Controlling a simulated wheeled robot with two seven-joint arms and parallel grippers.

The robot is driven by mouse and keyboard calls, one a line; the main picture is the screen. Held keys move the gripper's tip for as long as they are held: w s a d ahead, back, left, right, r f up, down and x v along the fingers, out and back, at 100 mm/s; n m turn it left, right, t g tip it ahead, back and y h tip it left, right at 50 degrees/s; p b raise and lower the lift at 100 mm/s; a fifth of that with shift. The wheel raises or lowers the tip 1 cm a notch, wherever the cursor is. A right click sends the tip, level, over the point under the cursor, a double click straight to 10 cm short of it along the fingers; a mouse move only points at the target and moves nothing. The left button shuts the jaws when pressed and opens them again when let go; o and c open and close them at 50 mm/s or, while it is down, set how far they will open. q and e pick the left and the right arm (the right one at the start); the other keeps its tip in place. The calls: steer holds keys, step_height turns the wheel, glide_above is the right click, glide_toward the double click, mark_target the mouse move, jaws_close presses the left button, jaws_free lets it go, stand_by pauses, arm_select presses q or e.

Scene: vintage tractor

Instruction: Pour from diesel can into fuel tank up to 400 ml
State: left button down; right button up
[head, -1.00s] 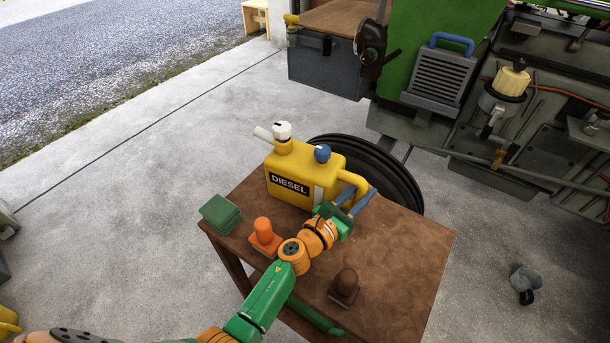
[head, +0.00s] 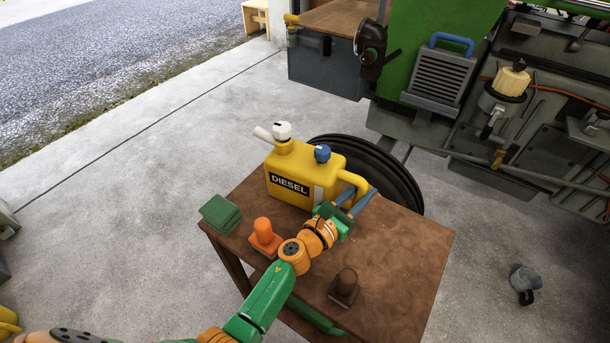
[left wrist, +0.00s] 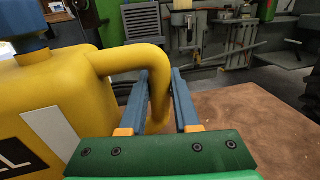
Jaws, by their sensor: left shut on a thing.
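The yellow diesel can (head: 300,172) stands upright on the brown table, with its white-capped neck and pale spout at the upper left and a blue cap on top. Its black DIESEL label faces the front. My left gripper (head: 357,199) is at the can's handle, on the right side of the can. In the left wrist view the gripper (left wrist: 158,95) has its two blue-grey fingers on either side of the yellow handle (left wrist: 152,62), shut on it. My right gripper is not in view. I cannot make out the fuel tank's opening for certain.
The green tractor (head: 430,50) stands behind, with a black tyre (head: 400,175) close to the table.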

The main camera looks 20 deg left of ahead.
arm_select(q)
steer(key=shift+r, duration=0.15)
steer(key=shift+w+r+p, duration=0.1)
steer(key=shift+r+p, duration=2.8)
